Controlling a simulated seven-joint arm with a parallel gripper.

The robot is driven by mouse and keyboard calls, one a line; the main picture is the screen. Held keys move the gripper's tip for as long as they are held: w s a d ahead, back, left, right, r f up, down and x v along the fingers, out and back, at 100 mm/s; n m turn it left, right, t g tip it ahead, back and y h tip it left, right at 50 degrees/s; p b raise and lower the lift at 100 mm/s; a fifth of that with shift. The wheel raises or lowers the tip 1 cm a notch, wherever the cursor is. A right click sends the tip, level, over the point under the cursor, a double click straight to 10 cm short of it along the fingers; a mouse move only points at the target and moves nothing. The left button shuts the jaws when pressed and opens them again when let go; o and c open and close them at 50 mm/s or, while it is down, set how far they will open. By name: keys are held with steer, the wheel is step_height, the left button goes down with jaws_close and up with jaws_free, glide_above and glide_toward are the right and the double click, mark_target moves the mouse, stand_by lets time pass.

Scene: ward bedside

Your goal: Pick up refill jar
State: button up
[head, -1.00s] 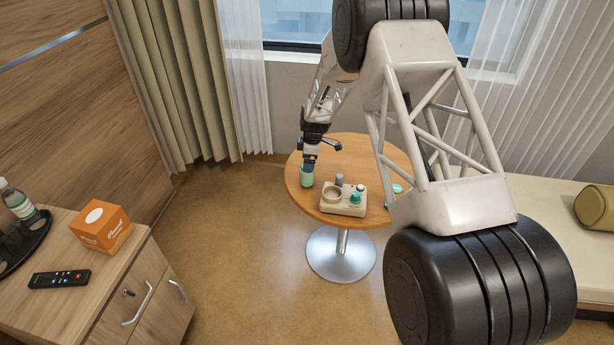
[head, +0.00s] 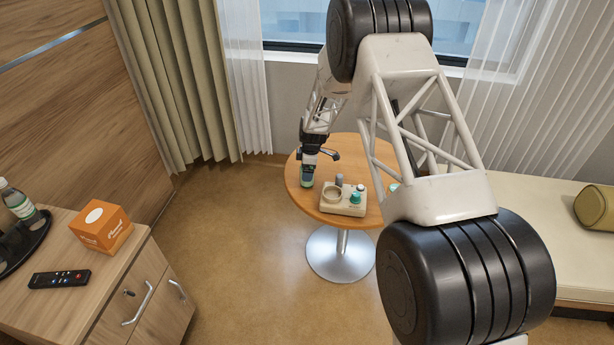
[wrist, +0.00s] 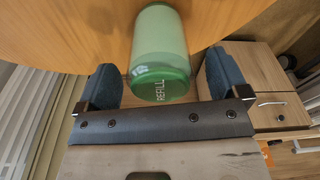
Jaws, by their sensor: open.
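The refill jar is a green cylinder with "REFILL" lettered on it. In the wrist view the refill jar (wrist: 160,50) stands between the two fingers of my gripper (wrist: 165,82), with a gap visible on each side. My gripper is open around it. In the head view my gripper (head: 308,172) is down over the jar, at the left side of the round wooden table (head: 325,152). Only a small green part of the jar (head: 306,183) shows there, because the gripper hides the rest.
A beige tray (head: 340,209) with a ring, a teal-topped item and small grey and white pieces sits right of the jar. A bedside cabinet (head: 165,300) with an orange box (head: 101,226) and a remote (head: 60,279) stands at left. A bench (head: 570,230) is at right.

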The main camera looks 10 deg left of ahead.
steer(key=shift+a+f, duration=0.1)
steer(key=shift+f, duration=0.9)
steer(key=shift+c, duration=0.4)
steer(key=c, duration=1.1)
steer(key=shift+o, duration=0.2)
steer(key=shift+r, duration=0.1)
steer(key=shift+r, duration=4.95)
steer(key=s+d+r, duration=0.1)
steer(key=s+d, duration=0.2)
steer(key=s+d+r, duration=0.2)
steer(key=s+d, duration=0.1)
steer(key=d, duration=0.1)
steer(key=s+d+r, duration=0.1)
steer(key=s+d, duration=0.2)
steer(key=d, duration=0.1)
steer(key=shift+s+r, duration=0.15)
steer(key=shift+r, duration=0.1)
